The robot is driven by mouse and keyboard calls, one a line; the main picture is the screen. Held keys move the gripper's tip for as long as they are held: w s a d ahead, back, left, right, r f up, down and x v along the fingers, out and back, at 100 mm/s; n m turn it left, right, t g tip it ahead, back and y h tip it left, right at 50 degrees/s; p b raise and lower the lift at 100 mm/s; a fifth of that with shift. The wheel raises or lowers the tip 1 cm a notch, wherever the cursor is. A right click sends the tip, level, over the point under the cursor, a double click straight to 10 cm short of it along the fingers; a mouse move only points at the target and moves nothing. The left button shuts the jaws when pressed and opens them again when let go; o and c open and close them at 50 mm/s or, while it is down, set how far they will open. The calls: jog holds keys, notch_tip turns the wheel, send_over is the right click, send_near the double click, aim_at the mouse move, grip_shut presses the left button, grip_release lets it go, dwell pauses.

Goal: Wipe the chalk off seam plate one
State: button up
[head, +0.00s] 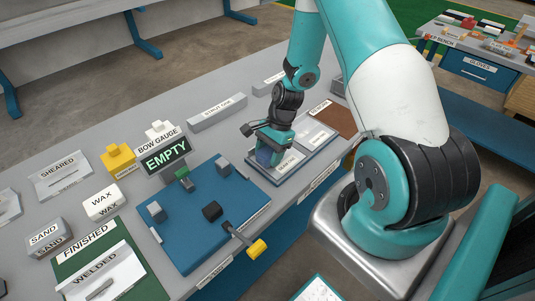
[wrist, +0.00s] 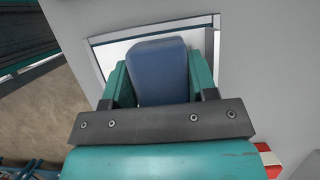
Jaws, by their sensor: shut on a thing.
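My gripper (head: 266,150) is shut on a blue block (wrist: 160,70), seen between its two teal fingers in the wrist view. In the head view the blue block (head: 264,157) is a small dark patch low at the fingers, over the left end of a grey tray. A pale plate (head: 287,163) with a label that seems to begin "SEAM" lies in that tray, right by the block. A second pale plate (head: 315,135) lies farther right. The wrist view shows a white plate (wrist: 112,52) partly hidden behind the block. I cannot make out chalk, or whether the block touches the plate.
A blue jig board (head: 190,245) with small blocks and a yellow-handled clamp (head: 257,249) lies left of the tray. An "EMPTY" sign (head: 165,156) stands behind it. A long grey bar (head: 217,111) lies behind, and a brown pad (head: 334,120) lies at the tray's right.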

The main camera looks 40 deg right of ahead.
jog(key=shift+d, duration=0.5)
notch_tip(320, 180, up, 8)
jog(key=p, duration=0.6)
jog(key=shift+r+p, duration=0.15)
jog(key=shift+p, duration=0.15)
